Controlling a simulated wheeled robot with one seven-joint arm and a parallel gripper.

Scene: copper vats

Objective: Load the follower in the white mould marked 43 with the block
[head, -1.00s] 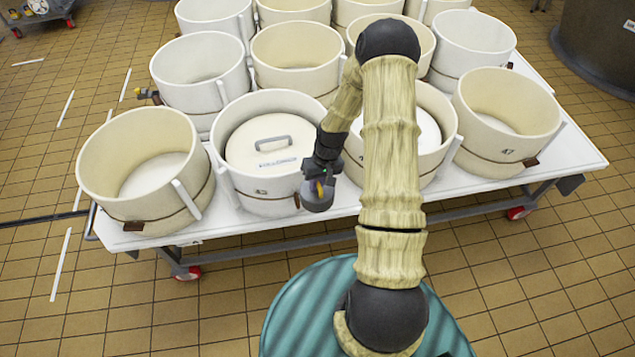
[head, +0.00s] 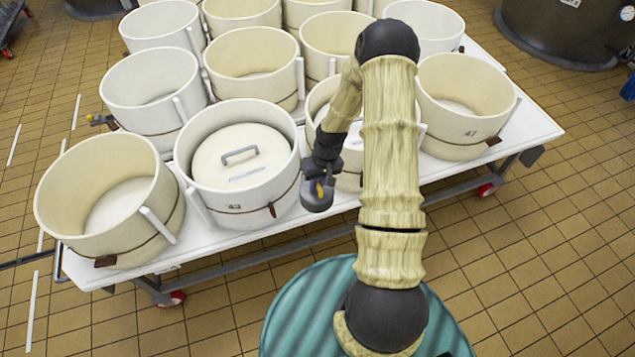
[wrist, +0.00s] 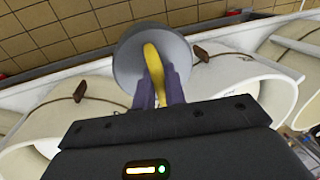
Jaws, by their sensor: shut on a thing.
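The block is a grey round weight (head: 314,203) with a yellow handle. My gripper (head: 323,183) is shut on that handle and holds the block upright near the table's front edge. In the wrist view the fingers (wrist: 158,84) grip the yellow handle above the grey disc (wrist: 127,66). A white mould (head: 240,207) in the front row, left of my gripper, has a small dark mark that I cannot read surely. Inside it lies a round off-white follower (head: 215,160) with a grey handle; nothing rests on it. The block is outside this mould, to its right.
A cream mould (head: 347,180) behind my arm also holds a pale lid, partly hidden. Several open, empty-looking moulds crowd the white wheeled table (head: 335,214), including a cream one (head: 110,200) at front left. Tiled floor is clear in front.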

